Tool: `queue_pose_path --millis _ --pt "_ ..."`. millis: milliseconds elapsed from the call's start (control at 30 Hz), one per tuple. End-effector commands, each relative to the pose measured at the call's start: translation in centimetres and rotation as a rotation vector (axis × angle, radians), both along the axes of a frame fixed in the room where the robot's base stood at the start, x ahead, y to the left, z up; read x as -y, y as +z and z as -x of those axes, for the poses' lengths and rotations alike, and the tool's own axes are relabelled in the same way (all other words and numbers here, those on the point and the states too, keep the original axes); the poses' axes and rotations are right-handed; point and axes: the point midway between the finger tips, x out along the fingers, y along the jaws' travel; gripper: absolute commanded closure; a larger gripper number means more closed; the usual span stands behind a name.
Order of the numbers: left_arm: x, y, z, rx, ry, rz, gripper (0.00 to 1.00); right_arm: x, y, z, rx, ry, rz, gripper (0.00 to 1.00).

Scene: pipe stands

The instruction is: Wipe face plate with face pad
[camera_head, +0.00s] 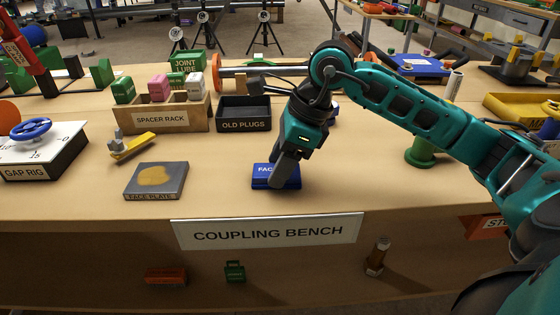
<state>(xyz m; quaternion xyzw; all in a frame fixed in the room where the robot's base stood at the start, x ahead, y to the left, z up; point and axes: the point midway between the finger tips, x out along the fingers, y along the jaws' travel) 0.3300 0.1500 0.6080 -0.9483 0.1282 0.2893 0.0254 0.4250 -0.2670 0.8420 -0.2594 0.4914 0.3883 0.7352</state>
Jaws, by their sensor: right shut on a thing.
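The face plate (156,182) is a grey square block lying on the bench, left of centre, with a yellowish-brown smear on its top. The face pad (263,172) is a blue block with white lettering, partly hidden by my gripper. My right gripper (283,178) points down over the pad and is shut on it. The pad is at the bench top near the front edge, right of the plate and apart from it. I cannot tell whether it is lifted. My left gripper is not in view.
The bench (330,196) is clear between plate and pad. Behind stand the spacer rack (160,119) with coloured blocks and the black old plugs tray (244,125). A yellow-handled tool (134,149) lies behind the plate. The gap rig (40,150) is at far left.

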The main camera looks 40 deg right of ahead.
Motion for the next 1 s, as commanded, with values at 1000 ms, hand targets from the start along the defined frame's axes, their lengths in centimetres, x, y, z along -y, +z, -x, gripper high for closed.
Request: queue_pose_path --millis 1000 --pt "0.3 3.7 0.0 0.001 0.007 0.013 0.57 0.0 4.6 0.0 0.001 0.0 -0.001 0.83"
